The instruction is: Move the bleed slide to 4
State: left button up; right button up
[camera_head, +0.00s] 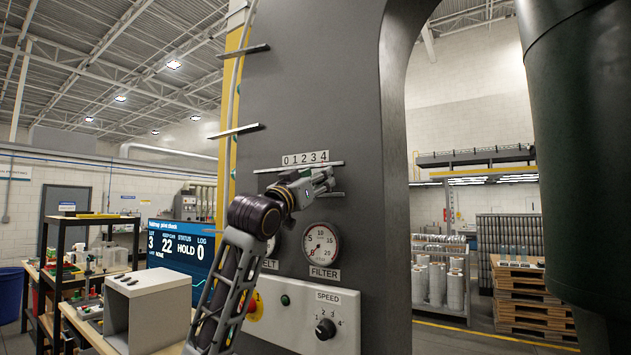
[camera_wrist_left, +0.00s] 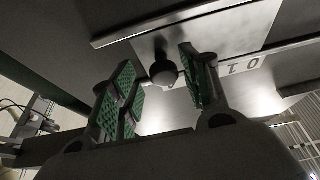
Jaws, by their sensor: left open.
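The bleed slide's number strip, 0 to 4 (camera_head: 305,158), is on the grey machine panel, above a thin metal rail. My left gripper (camera_head: 322,181) is at the panel just below the strip and hides the slide there. In the left wrist view a dark round knob (camera_wrist_left: 163,70) stands out from a pale plate (camera_wrist_left: 215,35) between two rails. My left gripper (camera_wrist_left: 157,66) is open, with one green-padded finger on either side of the knob. I cannot tell whether either finger touches it. The digits 1 and 0 (camera_wrist_left: 241,65) show upside down to the right. My right gripper is not in view.
Below are a filter gauge (camera_head: 320,244), a partly hidden belt gauge, and a speed dial (camera_head: 326,328). A red emergency button (camera_head: 254,306) is beside my arm. A monitor (camera_head: 178,249) and a grey box (camera_head: 147,308) stand left. A dark green column (camera_head: 585,130) stands right.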

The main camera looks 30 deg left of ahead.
pick_arm(q)
jog(key=shift+s+a+f, duration=0.1)
jog(key=d+v, duration=0.1)
jog(key=v, duration=1)
jog(key=shift+s+a, duration=0.35)
jog(key=shift+s, duration=0.05)
dwell(0.4)
dwell(0.3)
